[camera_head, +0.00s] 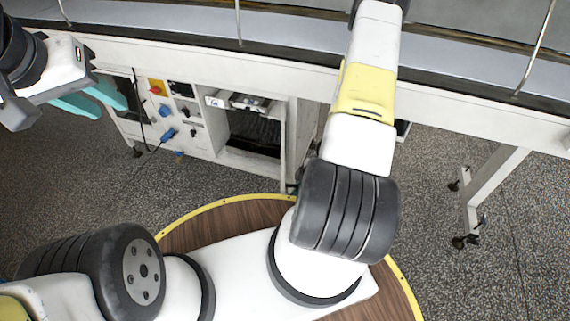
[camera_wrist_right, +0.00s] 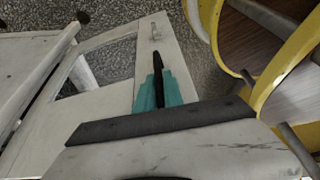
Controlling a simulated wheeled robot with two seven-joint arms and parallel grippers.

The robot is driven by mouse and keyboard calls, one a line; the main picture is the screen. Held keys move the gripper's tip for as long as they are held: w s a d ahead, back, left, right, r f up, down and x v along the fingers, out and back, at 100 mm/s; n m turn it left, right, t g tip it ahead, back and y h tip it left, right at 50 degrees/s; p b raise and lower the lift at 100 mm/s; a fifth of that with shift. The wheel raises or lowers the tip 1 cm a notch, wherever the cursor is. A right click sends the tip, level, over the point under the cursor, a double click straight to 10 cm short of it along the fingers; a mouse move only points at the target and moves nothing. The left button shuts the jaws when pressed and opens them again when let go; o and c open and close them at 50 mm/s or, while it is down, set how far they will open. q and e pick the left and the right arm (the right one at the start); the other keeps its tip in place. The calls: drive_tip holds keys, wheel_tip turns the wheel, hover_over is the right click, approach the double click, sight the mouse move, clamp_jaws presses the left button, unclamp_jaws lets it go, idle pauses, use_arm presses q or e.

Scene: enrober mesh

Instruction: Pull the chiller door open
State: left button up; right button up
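In the right wrist view a pale door-like panel (camera_wrist_right: 112,100) with a framed opening fills the left and middle; I take it for the chiller door. A black bar-shaped handle (camera_wrist_right: 158,66) stands out along its right part. The teal fingers of my right gripper (camera_wrist_right: 160,92) lie close on both sides of this handle, with no clear gap. The handle's lower end is hidden between the fingers. In the head view my right arm reaches up past the top edge, so its gripper is hidden there. My left gripper (camera_head: 106,106) is at the upper left, empty, fingers apart.
A long pale conveyor frame (camera_head: 290,70) with thin metal rails crosses the top of the head view. Below it stands a white cabinet (camera_head: 150,130) with switches and blue plugs. Speckled floor (camera_head: 440,250) between is clear.

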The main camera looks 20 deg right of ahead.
drive_tip(key=o, duration=0.3)
drive_tip(key=shift+o, duration=0.2)
drive_tip(key=v, duration=0.7)
drive_tip(key=shift+d+r, duration=0.2)
drive_tip(key=shift+r, duration=0.15)
